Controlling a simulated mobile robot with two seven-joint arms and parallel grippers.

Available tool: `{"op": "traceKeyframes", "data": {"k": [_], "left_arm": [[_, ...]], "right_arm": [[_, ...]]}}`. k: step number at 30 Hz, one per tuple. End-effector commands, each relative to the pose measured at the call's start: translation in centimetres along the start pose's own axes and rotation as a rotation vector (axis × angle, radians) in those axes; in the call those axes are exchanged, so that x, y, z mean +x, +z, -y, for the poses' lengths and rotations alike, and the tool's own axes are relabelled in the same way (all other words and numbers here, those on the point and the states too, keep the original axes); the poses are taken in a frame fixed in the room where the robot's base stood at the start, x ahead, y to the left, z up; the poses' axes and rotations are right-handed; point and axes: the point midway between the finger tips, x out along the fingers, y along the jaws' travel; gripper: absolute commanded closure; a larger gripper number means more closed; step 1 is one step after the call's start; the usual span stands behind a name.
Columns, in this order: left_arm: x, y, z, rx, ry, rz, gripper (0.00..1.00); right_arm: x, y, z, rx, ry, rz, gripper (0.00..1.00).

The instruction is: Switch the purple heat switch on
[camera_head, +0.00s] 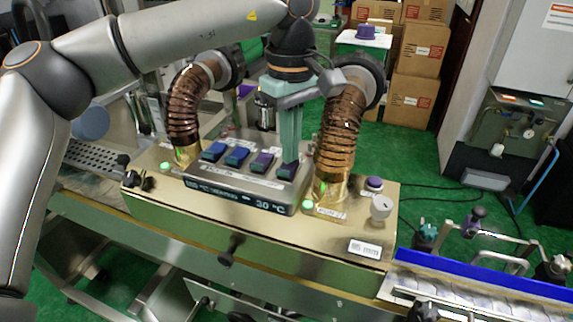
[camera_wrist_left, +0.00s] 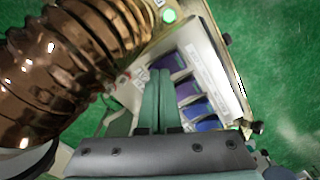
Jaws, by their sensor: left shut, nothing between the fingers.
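A grey control panel on the brass-coloured machine carries a row of rocker switches, blue ones (camera_head: 237,156) on the left and purple ones (camera_head: 262,162) on the right. I cannot read which purple one is the heat switch. My left gripper (camera_head: 290,158) is shut and empty, pointing down at the rightmost purple switch (camera_head: 287,172) and partly covering it. In the left wrist view the closed fingers (camera_wrist_left: 158,78) end beside the purple switches (camera_wrist_left: 185,90); I cannot tell whether they touch. The panel display (camera_head: 235,196) reads 30 °C. My right gripper is out of view.
Ribbed copper hoses rise on both sides of the panel, left (camera_head: 185,105) and right (camera_head: 340,130), the right one close to my gripper. A purple round button (camera_head: 374,183) and a white knob (camera_head: 381,207) sit right. A blue-edged conveyor (camera_head: 480,270) extends right.

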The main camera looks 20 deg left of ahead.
Motion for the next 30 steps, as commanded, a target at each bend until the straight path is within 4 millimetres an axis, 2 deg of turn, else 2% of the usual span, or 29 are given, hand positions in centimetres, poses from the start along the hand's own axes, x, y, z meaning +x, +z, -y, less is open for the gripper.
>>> {"op": "traceKeyframes", "data": {"k": [24, 30], "left_arm": [[-6.3, 0.0, 0.0, -0.001, 0.001, 0.001, 1.00], [-7.1, 0.0, 0.0, -0.001, 0.000, 0.000, 1.00]], "right_arm": [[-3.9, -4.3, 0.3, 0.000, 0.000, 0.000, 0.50], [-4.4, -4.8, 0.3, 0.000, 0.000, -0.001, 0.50]]}}
